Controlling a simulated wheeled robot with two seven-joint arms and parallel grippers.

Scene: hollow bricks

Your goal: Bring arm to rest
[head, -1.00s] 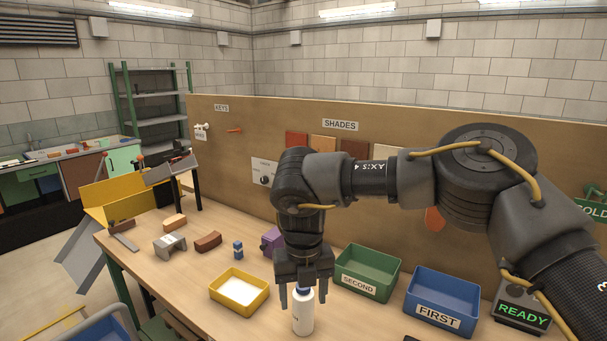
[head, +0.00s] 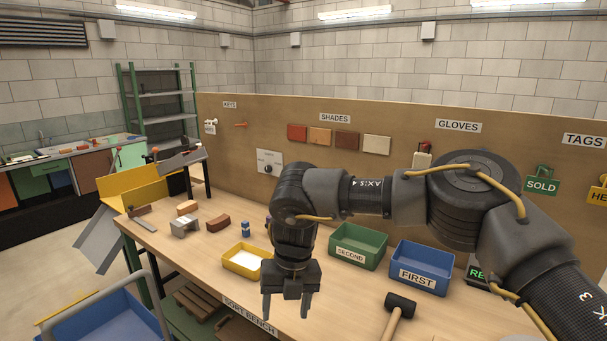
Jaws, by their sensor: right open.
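My right arm comes in from the right and bends down over the sort bench (head: 350,302). My right gripper (head: 287,306) points down with its two fingers apart. It is empty and hangs over the front part of the bench, in front of and to the right of the yellow tray (head: 232,267). My left gripper is not in view. The white bottle seen earlier is not visible; I cannot tell whether the gripper hides it.
A green SECOND bin (head: 376,258) and a blue FIRST bin (head: 437,282) stand right of the gripper. A mallet (head: 400,305) lies in front of them. Bricks (head: 218,223) lie at the left. A blue cart (head: 110,312) stands at lower left.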

